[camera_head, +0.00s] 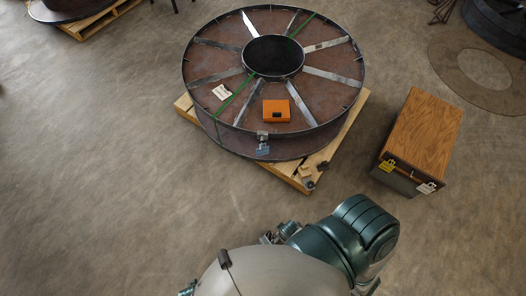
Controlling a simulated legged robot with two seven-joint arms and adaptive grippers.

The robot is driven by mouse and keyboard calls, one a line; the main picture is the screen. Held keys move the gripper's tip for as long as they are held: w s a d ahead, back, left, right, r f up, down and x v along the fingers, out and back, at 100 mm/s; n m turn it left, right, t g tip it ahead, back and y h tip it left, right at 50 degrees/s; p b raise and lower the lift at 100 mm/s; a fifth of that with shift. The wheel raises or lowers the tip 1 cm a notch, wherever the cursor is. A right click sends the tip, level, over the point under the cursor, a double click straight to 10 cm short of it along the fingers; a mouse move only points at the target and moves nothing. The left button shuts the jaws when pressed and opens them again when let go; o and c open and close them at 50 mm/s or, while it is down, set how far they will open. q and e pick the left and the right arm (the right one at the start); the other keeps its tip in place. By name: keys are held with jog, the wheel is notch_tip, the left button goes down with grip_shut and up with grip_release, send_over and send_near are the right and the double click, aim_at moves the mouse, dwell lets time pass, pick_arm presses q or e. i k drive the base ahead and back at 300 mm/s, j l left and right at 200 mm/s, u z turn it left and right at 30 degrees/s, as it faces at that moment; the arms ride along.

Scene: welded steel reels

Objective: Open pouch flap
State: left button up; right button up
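An orange, box-shaped item (271,106), which looks like the pouch, lies on the brown web of the large steel reel (216,62), near its front rim. A small dark patch shows on its front part. I cannot tell whether its flap is open or shut. My grey body and a dark teal arm part of mine fill the bottom of the view, well apart from the orange item. I can make out neither gripper there.
The reel rests on a wooden pallet (345,135). A paper tag (222,92) and a green strap (233,99) lie on the reel. A wood-topped cabinet (424,130) with yellow and white tags stands at right. A flat ring (448,70) lies behind.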

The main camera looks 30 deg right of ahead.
aim_at(272, 110)
jog(key=z, duration=1.25)
